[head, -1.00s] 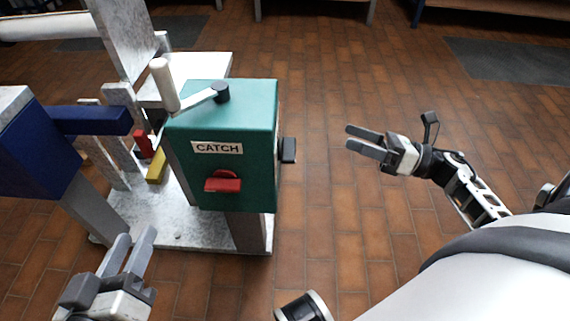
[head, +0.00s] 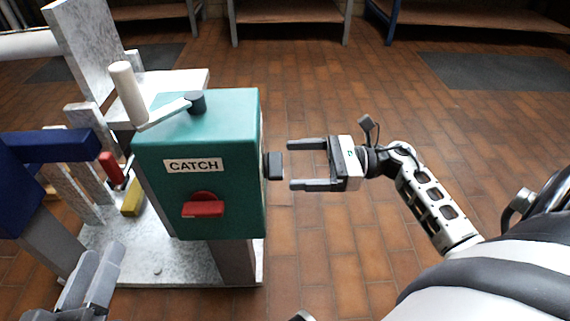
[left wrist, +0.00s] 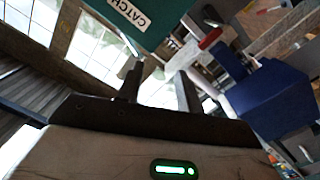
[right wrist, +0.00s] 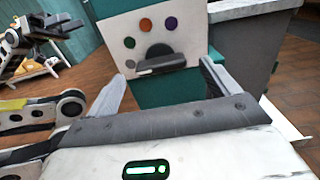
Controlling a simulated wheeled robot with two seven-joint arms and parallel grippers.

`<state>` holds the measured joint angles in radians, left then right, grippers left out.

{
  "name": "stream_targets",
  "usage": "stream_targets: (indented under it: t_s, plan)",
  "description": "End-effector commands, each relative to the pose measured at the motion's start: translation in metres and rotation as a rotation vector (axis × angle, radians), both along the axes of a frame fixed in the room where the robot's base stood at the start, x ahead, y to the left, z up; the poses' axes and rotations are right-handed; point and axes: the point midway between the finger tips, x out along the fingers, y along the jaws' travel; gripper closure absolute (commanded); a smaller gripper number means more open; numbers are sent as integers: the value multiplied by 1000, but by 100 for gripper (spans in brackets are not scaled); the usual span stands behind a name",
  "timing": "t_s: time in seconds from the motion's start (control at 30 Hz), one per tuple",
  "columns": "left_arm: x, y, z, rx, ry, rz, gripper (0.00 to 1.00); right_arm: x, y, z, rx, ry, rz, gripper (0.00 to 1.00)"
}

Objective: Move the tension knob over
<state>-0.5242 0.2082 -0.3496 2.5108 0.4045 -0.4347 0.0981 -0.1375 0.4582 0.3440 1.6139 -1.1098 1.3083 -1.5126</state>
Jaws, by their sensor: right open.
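The tension knob appears to be the dark knob (head: 275,165) on the right side of the green CATCH box (head: 215,135). The right wrist view shows the knob (right wrist: 160,65) as a dark bar on a round base, with grey, green, orange and purple dots around it on a pale plate. My right gripper (head: 305,165) is open and empty, just right of the knob, its fingers pointing at it and apart from it. My left gripper (head: 98,262) is open and empty at the lower left, in front of the machine.
The box front has a red handle (head: 203,208). On top is a crank with a cream grip (head: 127,92). A blue block (head: 45,147), a red part (head: 111,167) and a yellow part (head: 132,198) are at the left. The brick floor right of the box is clear.

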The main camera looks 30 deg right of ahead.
Motion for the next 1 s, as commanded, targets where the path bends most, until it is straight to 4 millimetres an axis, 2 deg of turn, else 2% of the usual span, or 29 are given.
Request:
stream_targets:
  t_s: [0.1,0.23,0.6,0.77,1.0]
  plan:
    - [2,1,2,7,-29,6,64,10,16,0,2,-2,1,13]
    - [3,2,3,15,-44,9,64,16,26,0,2,0,1,13]
    - [5,1,8,20,-70,6,64,18,30,0,1,0,0,13]
    - [5,1,8,20,-69,5,64,18,30,0,1,0,0,57]
    - [4,0,8,19,-62,3,64,18,30,0,5,9,0,57]
